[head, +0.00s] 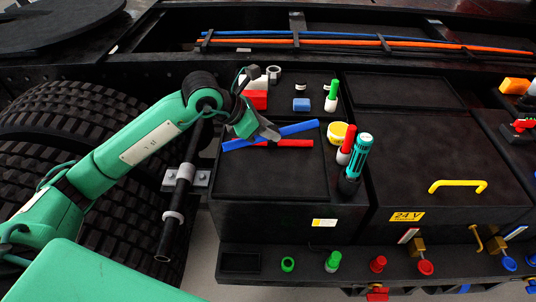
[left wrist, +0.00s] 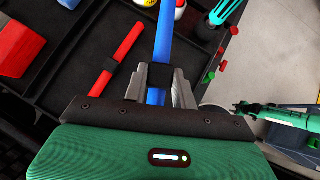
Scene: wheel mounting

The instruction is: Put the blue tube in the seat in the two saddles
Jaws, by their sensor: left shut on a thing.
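My left gripper (head: 269,132) is shut on the blue tube (head: 300,129) near its middle, above the dark lidded box. The tube is tilted in the head view, its right end higher in the picture. In the left wrist view the blue tube (left wrist: 163,45) runs away from between the fingers of my left gripper (left wrist: 160,90). A red tube (head: 295,143) lies just below and beside the blue one. In the left wrist view a dark block sits across the red tube (left wrist: 130,42). I cannot make out the two saddles for certain.
The front of the box top (head: 270,180) is clear.

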